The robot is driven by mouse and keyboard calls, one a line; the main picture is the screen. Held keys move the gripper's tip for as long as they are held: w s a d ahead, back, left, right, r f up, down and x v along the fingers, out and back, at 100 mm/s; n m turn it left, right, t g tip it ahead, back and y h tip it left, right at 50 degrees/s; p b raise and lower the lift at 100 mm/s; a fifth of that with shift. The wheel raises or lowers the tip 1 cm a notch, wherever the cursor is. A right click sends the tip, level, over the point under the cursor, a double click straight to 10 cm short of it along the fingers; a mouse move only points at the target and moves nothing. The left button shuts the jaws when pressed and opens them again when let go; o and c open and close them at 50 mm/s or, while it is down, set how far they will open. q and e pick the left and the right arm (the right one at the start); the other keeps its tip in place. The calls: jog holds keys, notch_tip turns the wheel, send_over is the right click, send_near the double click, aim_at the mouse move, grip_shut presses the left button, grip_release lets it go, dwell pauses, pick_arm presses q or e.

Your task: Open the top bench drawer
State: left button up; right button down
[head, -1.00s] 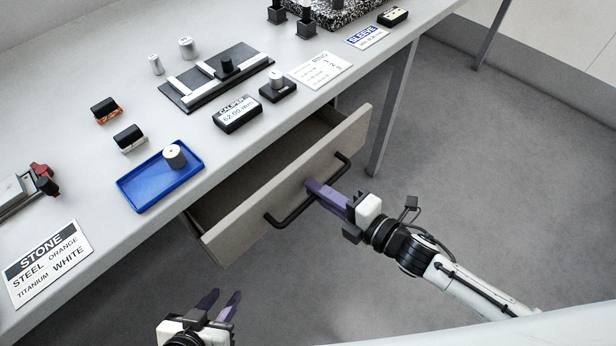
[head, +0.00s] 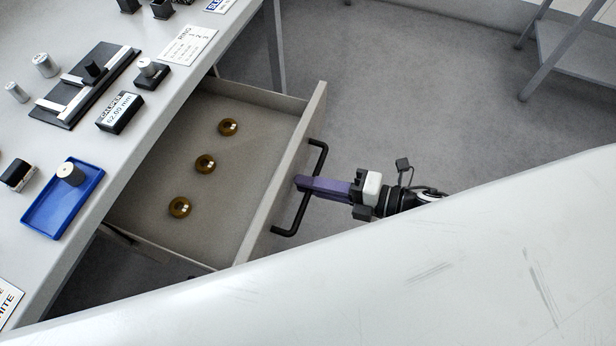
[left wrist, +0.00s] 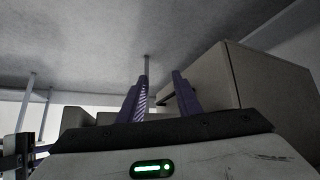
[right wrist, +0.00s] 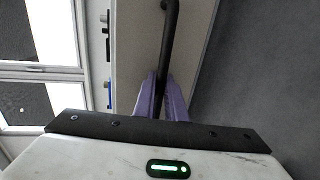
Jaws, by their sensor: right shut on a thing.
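The top bench drawer (head: 256,200) stands pulled well out from the bench, its inside open to view. Three brass-coloured rings (head: 205,164) lie in a row on its floor. My right gripper (head: 303,184) is shut on the black bar handle (head: 318,155) at the drawer's front; the right wrist view shows the handle (right wrist: 170,40) running between its purple fingers (right wrist: 163,100). My left gripper (left wrist: 158,95) shows only in the left wrist view, its fingers apart with nothing seen between them, below bench height near a box-like unit (left wrist: 255,85).
On the bench top (head: 150,110) are a blue tray (head: 40,215) with a metal cylinder, a caliper display (head: 120,112) and a black fixture (head: 85,85). A grey-legged table (head: 570,60) stands at upper right. Floor right of the drawer is clear.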

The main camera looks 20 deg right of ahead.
jog(key=shift+s+d, duration=0.1)
jog(key=shift+d, duration=0.05)
jog(key=c, duration=2.1)
grip_release()
jog(key=v, duration=1)
jog(key=shift+s+d, duration=0.1)
jog(key=shift+d, duration=0.05)
